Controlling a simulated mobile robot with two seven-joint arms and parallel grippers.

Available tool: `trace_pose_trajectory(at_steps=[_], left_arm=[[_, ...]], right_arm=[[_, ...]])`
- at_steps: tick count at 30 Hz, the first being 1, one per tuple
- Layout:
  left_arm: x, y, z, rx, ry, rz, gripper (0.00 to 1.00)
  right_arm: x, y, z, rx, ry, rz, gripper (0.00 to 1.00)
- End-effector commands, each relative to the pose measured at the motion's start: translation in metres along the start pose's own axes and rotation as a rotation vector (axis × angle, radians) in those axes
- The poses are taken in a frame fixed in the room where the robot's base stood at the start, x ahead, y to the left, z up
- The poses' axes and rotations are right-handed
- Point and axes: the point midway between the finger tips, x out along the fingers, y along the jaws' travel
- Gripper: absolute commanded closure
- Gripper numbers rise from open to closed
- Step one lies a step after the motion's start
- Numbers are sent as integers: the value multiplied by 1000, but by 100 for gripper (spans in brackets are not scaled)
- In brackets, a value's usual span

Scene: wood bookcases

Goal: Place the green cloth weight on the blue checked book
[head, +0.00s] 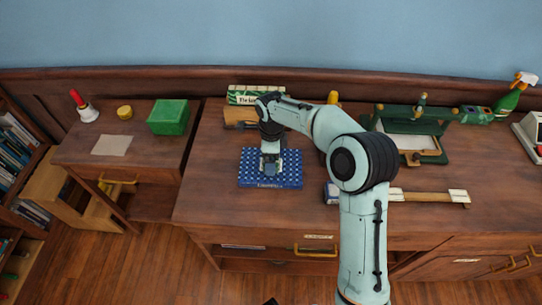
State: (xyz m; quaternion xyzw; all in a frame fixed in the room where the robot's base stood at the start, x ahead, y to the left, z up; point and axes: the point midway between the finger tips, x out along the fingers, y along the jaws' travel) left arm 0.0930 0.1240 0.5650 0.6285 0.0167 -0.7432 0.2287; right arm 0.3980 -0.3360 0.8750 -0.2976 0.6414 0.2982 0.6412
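The blue checked book (290,170) lies flat on the wooden desk, left of its middle, with pale lettering along its front edge. My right arm comes in from the lower right, and its gripper (269,172) points down over the book's middle. The fingertips are small and seen from above, so I cannot tell whether they are open, shut or holding something. A plain green block (168,117) sits on the lower side cabinet at left; a smaller green item (475,115) lies at the desk's back right. I cannot tell which is the cloth weight. My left gripper is not in view.
A box with green lettering (256,94) stands behind the book. A green press-like frame (412,126) and a wooden-handled brush (430,196) are to the right, with a green spray bottle (510,98) beyond. A red-handled bell (86,108) stands on the side cabinet (140,150).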

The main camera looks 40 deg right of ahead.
Motion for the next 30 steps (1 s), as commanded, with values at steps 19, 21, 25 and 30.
trace_pose_trajectory(at_steps=[19,21,25,30], left_arm=[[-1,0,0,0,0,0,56],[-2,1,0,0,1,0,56],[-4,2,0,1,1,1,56],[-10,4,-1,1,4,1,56]], right_arm=[[-2,0,0,0,-1,-2,0],[-8,-1,1,-1,-2,-4,0],[-32,-1,1,-1,-4,-7,0],[-70,-1,1,-1,-4,-7,0]])
